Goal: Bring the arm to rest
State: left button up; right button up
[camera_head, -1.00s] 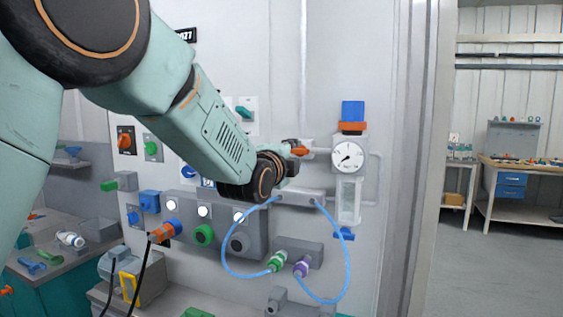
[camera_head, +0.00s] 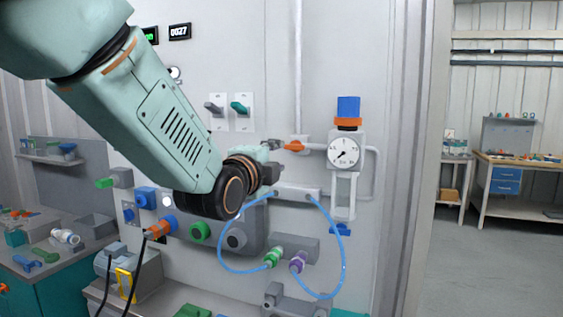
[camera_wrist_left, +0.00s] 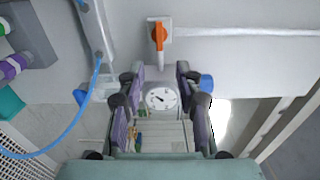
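My left arm comes in from the upper left in the head view, in front of the grey wall panel (camera_head: 280,70). My left gripper (camera_head: 268,173) is small and partly hidden behind its wrist there, left of the pressure gauge (camera_head: 343,152). In the left wrist view the left gripper (camera_wrist_left: 161,74) has its two fingers spread apart with nothing held between them. The gauge dial (camera_wrist_left: 160,99) shows through the gap, beyond the fingers. My right gripper is not in view.
An orange-handled valve (camera_head: 293,146) sits close to the gripper; its handle also shows in the left wrist view (camera_wrist_left: 159,35). A blue hose (camera_head: 222,255) loops below. A cluttered bench (camera_head: 60,262) is at left. Open floor (camera_head: 490,275) lies at right.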

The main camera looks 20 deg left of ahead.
pick_arm(q)
jog(key=s+f+n+g+b, duration=0.25)
jog(key=s+f+n, duration=0.2)
jog(key=f, duration=0.75)
jog(key=s+f+n+g+b, duration=0.1)
jog(key=s+f+n+g, duration=0.35)
jog(key=f, duration=0.75)
jog(key=s+f+n+g+b, duration=0.1)
jog(key=s+f+n, duration=0.1)
jog(key=f+n, duration=0.75)
jog(key=s+f+g+b, duration=0.8)
jog(key=s+f+g, duration=0.2)
jog(key=s+f, duration=2.3)
jog(key=shift+a+f+y, duration=0.25)
jog(key=shift+a+y, duration=0.05)
jog(key=shift+a, duration=0.15)
